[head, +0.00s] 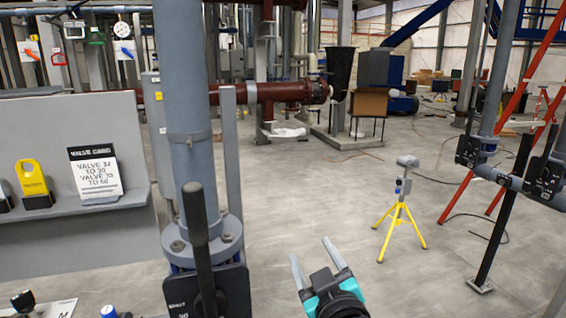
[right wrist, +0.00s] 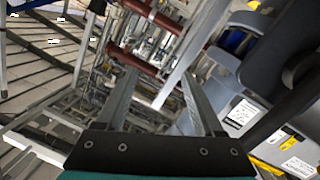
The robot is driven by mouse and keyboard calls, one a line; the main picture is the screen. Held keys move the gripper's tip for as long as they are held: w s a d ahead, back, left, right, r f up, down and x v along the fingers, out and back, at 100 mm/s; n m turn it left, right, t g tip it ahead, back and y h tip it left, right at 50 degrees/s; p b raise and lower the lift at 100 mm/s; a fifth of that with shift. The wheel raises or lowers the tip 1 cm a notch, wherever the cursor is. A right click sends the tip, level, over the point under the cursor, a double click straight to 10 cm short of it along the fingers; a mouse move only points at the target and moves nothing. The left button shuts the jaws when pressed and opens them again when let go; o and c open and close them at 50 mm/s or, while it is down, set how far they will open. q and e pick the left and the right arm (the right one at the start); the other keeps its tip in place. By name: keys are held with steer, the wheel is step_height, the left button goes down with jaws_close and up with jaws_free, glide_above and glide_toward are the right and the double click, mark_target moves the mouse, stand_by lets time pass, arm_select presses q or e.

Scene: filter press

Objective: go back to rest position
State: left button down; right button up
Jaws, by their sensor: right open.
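My right gripper (head: 318,262) shows at the bottom middle of the head view, with two grey fingers spread apart and nothing between them. It hangs over the open floor, to the right of the big grey vertical pipe. In the right wrist view the two fingers of the right gripper (right wrist: 158,88) reach forward, apart and empty, with pipework beyond them. My left gripper is not in the head view.
The grey pipe (head: 182,100) with its flange and a black lever (head: 200,235) stands close at left. A grey shelf (head: 85,212) holds a valve card (head: 95,172) and a yellow lock (head: 33,180). A yellow tripod (head: 399,215) stands on clear floor at right.

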steer(key=s+d+f+m+g+h, duration=0.1)
steer(key=s+d+f+g, duration=0.1)
steer(key=s+f, duration=0.3)
steer(key=s+d+f+m+g+h, duration=0.1)
steer(key=s+d+f+g, duration=0.15)
steer(key=f, duration=0.35)
steer(key=s+d+f+m+g, duration=0.1)
steer(key=s+d+f+g, duration=0.2)
steer(key=s, duration=0.4)
steer(key=s+d+f+m+g, duration=0.1)
steer(key=s+f+g, duration=0.2)
steer(key=s+f, duration=0.3)
steer(key=s+d+f+m+g, duration=0.1)
steer(key=s+d+f+g, duration=0.2)
steer(key=s, duration=0.4)
step_height(320, 180, down, 31)
steer(key=s+b, duration=0.2)
steer(key=b, duration=0.8)
steer(key=s+d+f+g+b, duration=0.1)
steer(key=s+f+b, duration=0.3)
steer(key=s+f, duration=0.3)
steer(key=s+d+f+g+h+b, duration=0.1)
steer(key=s+f+b, duration=0.4)
steer(key=f, duration=1.1)
steer(key=s, duration=0.3)
steer(key=shift+s+f+n, duration=0.15)
steer(key=shift+f+n, duration=0.15)
steer(key=shift+f, duration=0.1)
